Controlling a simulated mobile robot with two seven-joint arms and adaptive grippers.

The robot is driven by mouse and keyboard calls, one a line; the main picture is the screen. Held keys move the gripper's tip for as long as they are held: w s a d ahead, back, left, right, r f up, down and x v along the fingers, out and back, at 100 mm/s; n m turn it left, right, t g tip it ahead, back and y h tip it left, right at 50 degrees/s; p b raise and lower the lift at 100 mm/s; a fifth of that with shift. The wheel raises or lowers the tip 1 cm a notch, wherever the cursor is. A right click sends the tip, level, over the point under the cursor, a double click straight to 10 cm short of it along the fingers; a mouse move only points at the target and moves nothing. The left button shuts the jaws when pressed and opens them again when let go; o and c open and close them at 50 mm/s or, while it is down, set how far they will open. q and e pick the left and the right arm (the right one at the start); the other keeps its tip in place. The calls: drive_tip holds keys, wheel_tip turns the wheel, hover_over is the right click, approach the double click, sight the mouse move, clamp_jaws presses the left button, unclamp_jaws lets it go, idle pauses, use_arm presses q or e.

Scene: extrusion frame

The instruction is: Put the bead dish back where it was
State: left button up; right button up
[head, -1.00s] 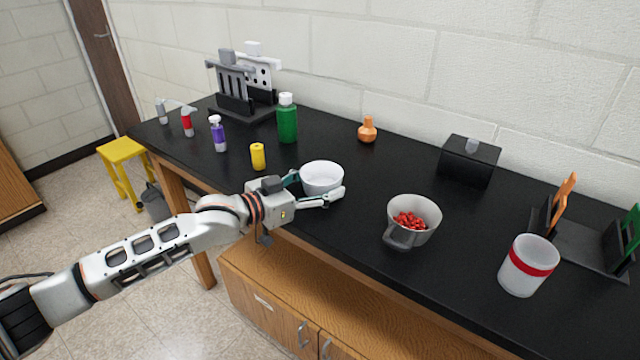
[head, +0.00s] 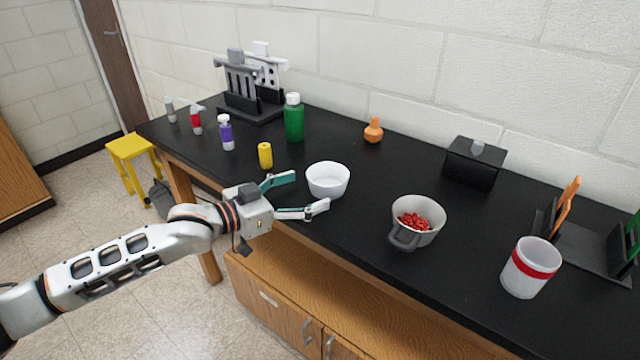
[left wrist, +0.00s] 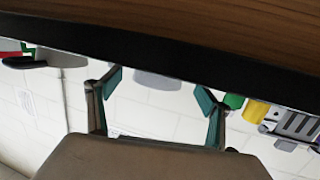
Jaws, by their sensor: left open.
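A white bowl (head: 327,181), which looks like the dish, stands upright on the black bench near its front edge. I see no beads in it. My left gripper (head: 309,191) is open at the bowl's left front side, its fingers apart and clear of the bowl. In the left wrist view its two teal-lined fingers (left wrist: 160,95) are spread, and a pale rounded shape, likely the bowl (left wrist: 157,81), shows between them. A grey cup (head: 432,232) with a handle holds red beads (head: 414,222) and stands to the right. My right gripper is not seen.
A yellow cylinder (head: 265,156) stands left of the bowl. A green bottle (head: 294,120), purple bottle (head: 227,135) and orange flask (head: 373,132) stand further back. A red-banded white cup (head: 530,268) is at the right. The bench (head: 350,222) between bowl and grey cup is clear.

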use_arm(q)
drive_tip(key=v, duration=0.4)
drive_tip(key=shift+s+a, duration=0.1)
drive_tip(key=shift+a, duration=0.05)
drive_tip(key=shift+s+a, duration=0.35)
